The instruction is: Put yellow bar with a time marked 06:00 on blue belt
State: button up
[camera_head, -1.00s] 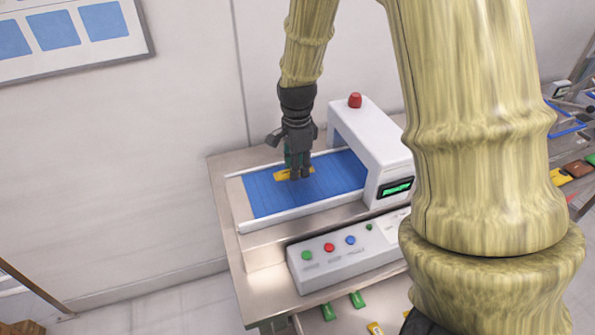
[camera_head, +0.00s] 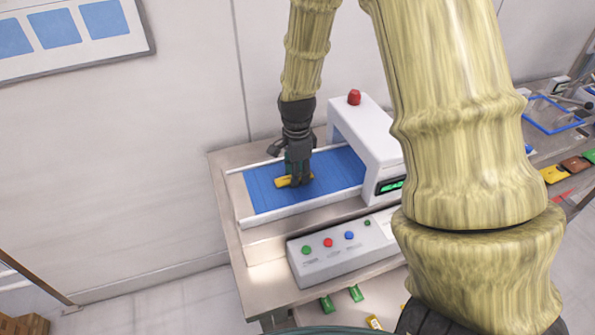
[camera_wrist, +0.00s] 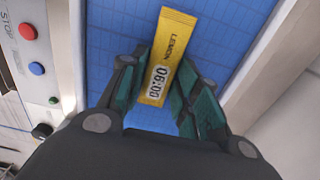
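The yellow bar (camera_wrist: 171,50) is marked LEMON and 06:00 in the wrist view. It lies between the green-padded fingers of my gripper (camera_wrist: 166,58), which look shut on it. In the head view the same yellow bar (camera_head: 286,182) is at the surface of the blue belt (camera_head: 262,196), near its middle. My gripper (camera_head: 298,180) points down over the belt, with its fingertips around the bar. Whether the bar's underside fully touches the belt is hard to tell.
A white scanner arch (camera_head: 366,140) with a red top button spans the belt's right part. A control box (camera_head: 340,248) with coloured buttons stands in front. More bars (camera_head: 556,174) are at the right.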

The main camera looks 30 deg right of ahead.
jog(key=shift+o, duration=0.9)
jog(key=shift+r, duration=0.15)
notch_tip(320, 180, up, 12)
jog(key=b, duration=0.4)
